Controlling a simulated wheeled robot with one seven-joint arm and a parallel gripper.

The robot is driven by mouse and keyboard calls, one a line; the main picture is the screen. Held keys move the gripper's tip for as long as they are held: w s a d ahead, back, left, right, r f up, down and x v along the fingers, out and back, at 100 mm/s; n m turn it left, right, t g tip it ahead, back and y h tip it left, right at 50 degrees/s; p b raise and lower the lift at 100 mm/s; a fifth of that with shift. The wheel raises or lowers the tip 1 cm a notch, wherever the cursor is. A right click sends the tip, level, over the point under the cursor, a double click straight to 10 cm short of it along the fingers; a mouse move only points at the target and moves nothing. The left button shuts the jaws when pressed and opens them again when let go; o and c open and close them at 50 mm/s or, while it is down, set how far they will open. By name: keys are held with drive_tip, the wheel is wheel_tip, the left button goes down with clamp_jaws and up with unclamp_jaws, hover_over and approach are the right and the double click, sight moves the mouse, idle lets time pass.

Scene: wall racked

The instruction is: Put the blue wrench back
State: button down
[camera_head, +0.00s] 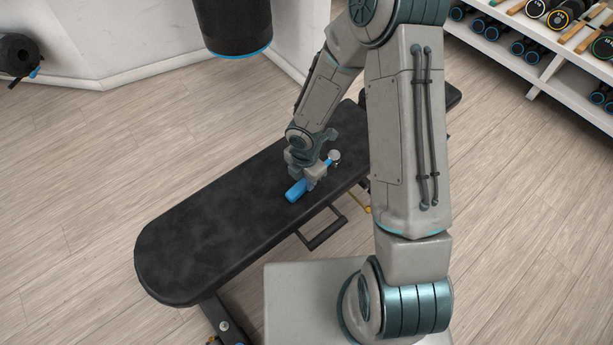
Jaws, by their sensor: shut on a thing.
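The blue wrench (296,191) is on or just above the black padded bench (190,240). Its blue handle points to the lower left and its silver head (334,156) to the upper right. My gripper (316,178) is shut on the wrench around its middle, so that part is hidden. I cannot tell whether the wrench still touches the pad. No place for the wrench on a wall shows clearly in this view.
A white rack (545,65) with dumbbells stands at the upper right. A black punching bag (236,25) hangs at the top. A dark roller-like object (18,52) is by the wall at the left. Wooden floor (80,180) around the bench is clear.

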drive_tip(key=c, duration=1.1)
unclamp_jaws()
drive_tip(key=shift+f, duration=0.2)
wheel_tip(320, 180, up, 14)
drive_tip(key=p, duration=0.6)
drive_tip(key=s+d+r+m+h, duration=0.2)
drive_tip(key=s+d+r+m, duration=0.2)
drive_tip(key=d+r+m, duration=0.8)
drive_tip(key=s+r+m+t+y, duration=0.2)
drive_tip(key=s+r+m, duration=0.7)
drive_tip(key=m, duration=0.5)
wheel_tip(320, 180, up, 18)
drive_tip(key=p, duration=1.6)
drive_tip(key=shift+w+a+t, duration=0.2)
drive_tip(key=shift+a+t, duration=0.05)
drive_tip(key=shift+t, duration=0.15)
